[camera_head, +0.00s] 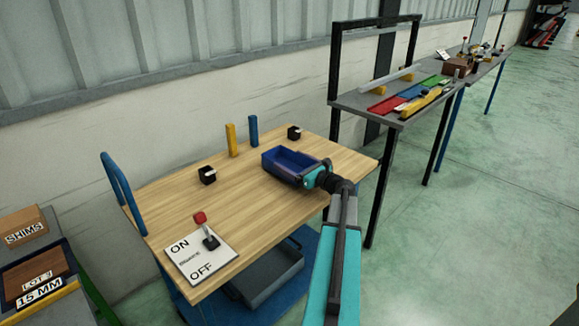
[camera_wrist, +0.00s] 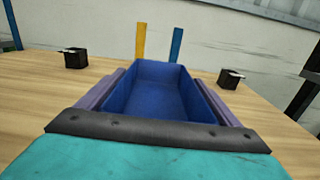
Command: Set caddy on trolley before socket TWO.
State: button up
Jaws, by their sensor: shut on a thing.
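The caddy is an open, empty blue bin (camera_head: 288,164), upright at the right part of the wooden trolley top (camera_head: 215,215). My gripper (camera_head: 308,174) is shut on the caddy from its near right end. In the wrist view the caddy (camera_wrist: 160,90) sits between the jaws of my gripper (camera_wrist: 165,100), one along each side. I cannot tell whether its base touches the wood. Two black blocks with pale tops stand on the trolley, one left of the caddy (camera_head: 207,175) and one behind it (camera_head: 294,132). I cannot read a socket number.
A yellow post (camera_head: 231,140) and a blue post (camera_head: 253,130) stand at the trolley's back edge. An ON/OFF switch plate (camera_head: 200,258) with a lever lies front left. A blue handle (camera_head: 116,180) rises at the left end. A cluttered grey bench (camera_head: 375,102) stands behind right.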

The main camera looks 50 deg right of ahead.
jog(key=shift+f, duration=0.5)
jog(key=shift+f, duration=0.15)
jog(key=o, duration=1.1)
jog(key=shift+s, duration=0.1)
jog(key=s, duration=0.4)
jog(key=s+b, duration=0.1)
jog(key=s, duration=0.3)
jog(key=s+a, duration=0.1)
jog(key=s, duration=0.2)
jog(key=shift+s, duration=0.4)
